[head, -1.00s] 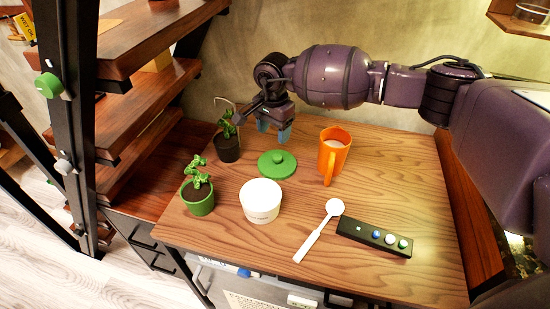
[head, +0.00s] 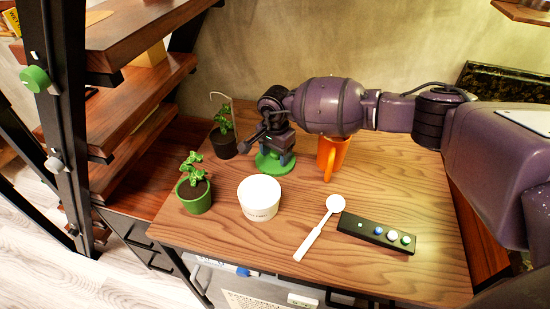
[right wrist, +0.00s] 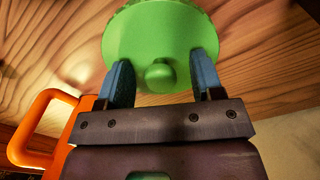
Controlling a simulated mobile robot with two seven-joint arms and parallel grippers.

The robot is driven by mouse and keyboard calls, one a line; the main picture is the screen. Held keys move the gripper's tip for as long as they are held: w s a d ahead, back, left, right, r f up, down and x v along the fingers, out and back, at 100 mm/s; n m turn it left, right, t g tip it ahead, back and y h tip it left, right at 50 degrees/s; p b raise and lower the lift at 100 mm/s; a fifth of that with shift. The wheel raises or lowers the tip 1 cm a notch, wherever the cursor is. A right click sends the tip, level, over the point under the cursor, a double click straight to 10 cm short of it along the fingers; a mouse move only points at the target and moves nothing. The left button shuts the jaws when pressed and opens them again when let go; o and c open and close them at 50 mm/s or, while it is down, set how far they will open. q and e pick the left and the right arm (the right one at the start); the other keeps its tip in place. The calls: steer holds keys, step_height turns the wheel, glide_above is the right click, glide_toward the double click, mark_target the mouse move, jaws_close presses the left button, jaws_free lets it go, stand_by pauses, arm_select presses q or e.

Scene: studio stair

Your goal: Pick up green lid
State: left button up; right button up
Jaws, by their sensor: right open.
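The green lid (head: 285,168) lies flat on the wooden table, partly hidden in the head view by my right gripper (head: 275,158). In the right wrist view the lid (right wrist: 160,35) shows as a round green disc with a knob (right wrist: 160,75). My right gripper (right wrist: 162,85) is open, with its blue fingertips one on each side of the knob and apart from it. Whether the fingertips touch the disc is unclear. My left gripper is not in view.
A white tub (head: 259,200) is in front of the lid. Two potted plants (head: 196,200) (head: 222,148) stand left. A white spoon (head: 315,235) and a dark button panel (head: 377,232) lie at front right.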

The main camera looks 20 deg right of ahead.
steer(key=shift+r, duration=0.1)
steer(key=c, duration=0.9)
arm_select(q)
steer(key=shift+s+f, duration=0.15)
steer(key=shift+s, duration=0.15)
arm_select(e)
steer(key=shift+c, duration=0.4)
